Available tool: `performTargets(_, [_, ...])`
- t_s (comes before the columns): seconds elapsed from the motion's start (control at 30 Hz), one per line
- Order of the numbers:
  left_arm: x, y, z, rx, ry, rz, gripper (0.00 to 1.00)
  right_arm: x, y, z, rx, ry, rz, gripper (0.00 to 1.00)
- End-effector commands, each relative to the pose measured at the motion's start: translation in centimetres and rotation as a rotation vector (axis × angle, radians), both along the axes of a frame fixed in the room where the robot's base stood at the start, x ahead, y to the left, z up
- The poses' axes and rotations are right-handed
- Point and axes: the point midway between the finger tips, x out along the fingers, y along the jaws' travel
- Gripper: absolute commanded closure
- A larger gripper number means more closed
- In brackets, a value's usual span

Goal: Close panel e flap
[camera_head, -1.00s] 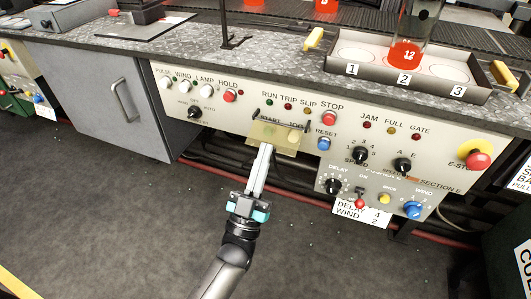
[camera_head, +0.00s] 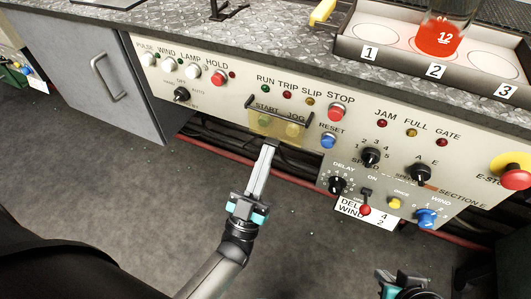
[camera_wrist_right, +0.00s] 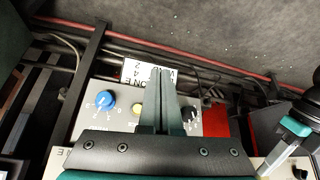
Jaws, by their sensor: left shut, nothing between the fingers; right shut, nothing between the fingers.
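The panel e flap (camera_head: 262,127) is a see-through yellowish cover with a dark bar handle (camera_head: 279,109), over the START and JOG buttons in the head view. It looks close to the panel face; whether it lies fully flat I cannot tell. My left gripper (camera_head: 271,144) is shut and empty, its tips just at or below the flap's lower edge; contact is unclear. My right gripper (camera_wrist_right: 162,74) is shut and empty in the right wrist view, in front of the section E panel. In the head view only its body shows, at the bottom right.
The panel (camera_head: 228,100) carries knobs, lamps and buttons, including the red STOP button (camera_head: 337,112), blue RESET button (camera_head: 328,141) and a red E-stop (camera_head: 515,177). A tray (camera_head: 400,62) with a red-filled vessel (camera_head: 440,40) stands above. Floor in front is open.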

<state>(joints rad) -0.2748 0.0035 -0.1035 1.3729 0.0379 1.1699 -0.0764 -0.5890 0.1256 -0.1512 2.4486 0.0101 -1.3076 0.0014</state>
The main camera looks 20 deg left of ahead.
Motion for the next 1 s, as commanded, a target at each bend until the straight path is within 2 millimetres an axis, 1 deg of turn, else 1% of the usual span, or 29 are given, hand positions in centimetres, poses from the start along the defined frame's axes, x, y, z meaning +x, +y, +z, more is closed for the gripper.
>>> performTargets(0.1, [0.5, 0.0, -0.5, 0.000, 0.002, 0.000, 1.00, 0.5, 0.6, -0.3, 0.018, -0.041, 0.010, 1.00])
performTargets(0.4, [1.5, 0.0, -0.7, -0.001, 0.000, 0.001, 1.00, 1.4, 1.5, -0.4, 0.046, -0.107, 0.023, 1.00])
performTargets(1.0, [1.6, -0.1, -0.4, -0.001, -0.012, 0.001, 1.00, 1.6, 1.8, -0.3, 0.055, -0.127, 0.027, 1.00])
